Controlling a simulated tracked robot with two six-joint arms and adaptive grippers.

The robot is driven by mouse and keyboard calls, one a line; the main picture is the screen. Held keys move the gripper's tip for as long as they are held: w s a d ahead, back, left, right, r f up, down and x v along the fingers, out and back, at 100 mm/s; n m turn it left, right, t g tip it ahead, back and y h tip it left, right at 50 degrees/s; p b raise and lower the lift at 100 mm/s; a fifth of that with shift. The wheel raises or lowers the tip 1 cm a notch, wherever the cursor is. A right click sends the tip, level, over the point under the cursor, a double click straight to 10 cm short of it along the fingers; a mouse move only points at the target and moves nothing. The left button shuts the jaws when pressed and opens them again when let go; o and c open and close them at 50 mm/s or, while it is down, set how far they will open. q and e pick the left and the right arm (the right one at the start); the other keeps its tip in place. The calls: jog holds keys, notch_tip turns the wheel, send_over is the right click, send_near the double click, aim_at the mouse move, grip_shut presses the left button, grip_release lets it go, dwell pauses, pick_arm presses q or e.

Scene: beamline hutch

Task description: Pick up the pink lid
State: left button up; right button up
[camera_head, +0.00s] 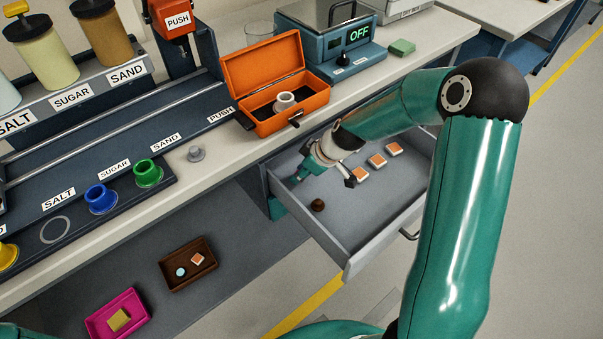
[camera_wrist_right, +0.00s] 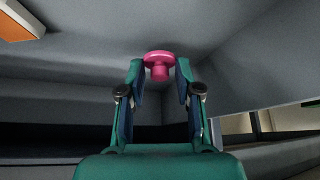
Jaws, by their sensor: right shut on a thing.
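The pink lid (camera_wrist_right: 159,63) shows in the right wrist view between the two fingers of my right gripper (camera_wrist_right: 160,82). It has a wide round top and a narrower stem, and the fingers are shut on it. In the head view my right gripper (camera_head: 300,174) reaches down into the open grey drawer (camera_head: 375,215), near its left inner side. There the lid is hidden by the gripper. I cannot tell whether the lid touches the drawer floor. My left gripper is not in view.
Several orange-and-white blocks (camera_head: 377,160) and a small brown knob-shaped piece (camera_head: 318,205) lie in the drawer. Above it, on the counter, stands an open orange box (camera_head: 290,122) with a white ring-shaped piece (camera_head: 284,101). The drawer walls stand close around my right gripper.

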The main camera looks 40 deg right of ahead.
notch_tip(320, 180, up, 2)
jog(key=d, duration=0.2)
jog(key=s+d+b, duration=0.1)
jog(key=d+f+b, duration=0.1)
jog(key=d, duration=0.1)
jog(key=shift+s+d, duration=0.3)
jog(key=shift+s, duration=0.05)
jog(key=s+d, duration=0.1)
jog(key=d, duration=0.2)
jog(key=s+d+b, duration=0.1)
jog(key=d, duration=0.3)
jog(key=s+d, duration=0.1)
jog(key=d, duration=0.2)
jog(key=shift+s+d+r, duration=0.2)
jog(key=shift+s, duration=0.05)
jog(key=shift+s+d, duration=0.2)
jog(key=shift+d, duration=0.35)
jog(key=shift+r, duration=0.1)
